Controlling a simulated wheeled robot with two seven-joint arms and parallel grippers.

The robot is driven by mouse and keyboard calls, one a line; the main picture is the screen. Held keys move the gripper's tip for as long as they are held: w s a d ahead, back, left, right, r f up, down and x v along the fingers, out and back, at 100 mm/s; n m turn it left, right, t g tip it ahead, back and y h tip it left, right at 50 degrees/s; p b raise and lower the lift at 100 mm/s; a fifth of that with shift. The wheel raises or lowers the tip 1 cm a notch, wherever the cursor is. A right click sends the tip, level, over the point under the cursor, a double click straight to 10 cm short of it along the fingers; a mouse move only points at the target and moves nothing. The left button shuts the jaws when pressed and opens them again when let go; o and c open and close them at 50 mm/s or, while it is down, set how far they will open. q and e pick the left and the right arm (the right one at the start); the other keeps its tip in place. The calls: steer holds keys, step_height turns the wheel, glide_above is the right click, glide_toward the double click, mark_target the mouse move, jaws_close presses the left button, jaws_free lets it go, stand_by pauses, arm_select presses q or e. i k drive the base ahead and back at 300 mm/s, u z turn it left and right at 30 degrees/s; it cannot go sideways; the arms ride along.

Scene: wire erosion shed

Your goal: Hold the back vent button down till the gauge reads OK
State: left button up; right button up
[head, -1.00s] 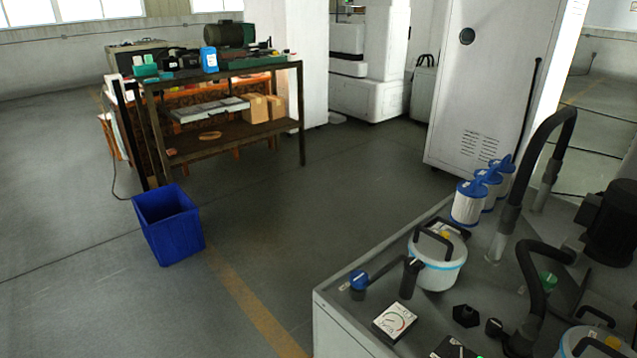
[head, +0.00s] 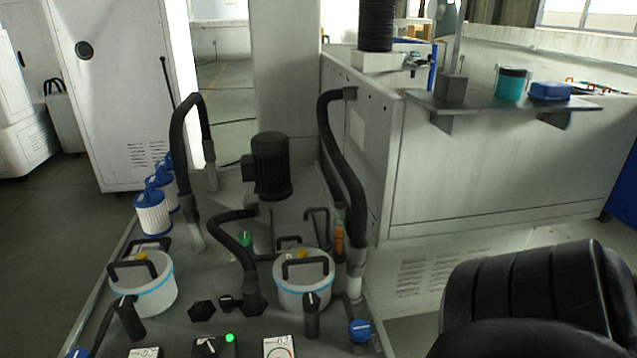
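Two white pots with a pale blue band and black lid handles stand on the grey bench. The left pot (head: 153,297) has a yellow spot (head: 141,255) on its lid. The right pot (head: 303,293) also has a yellow spot (head: 303,255) near the back of its lid. I cannot tell for sure which part is the vent button. A white gauge (head: 278,347) is cut by the bottom edge, and another (head: 146,352) is mostly cut off; neither is readable. A dark box between them has a lit green lamp (head: 229,338).
Black hoses (head: 236,245) curve around the pots. A dark motor (head: 270,166) stands behind. Blue-capped filters (head: 153,213) line the left edge. A blue knob (head: 360,330) sits at the right front. A grey shelf (head: 470,108) is on the right cabinet wall.

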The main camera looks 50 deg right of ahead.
mark_target(301, 253)
steer(key=z, duration=1.65)
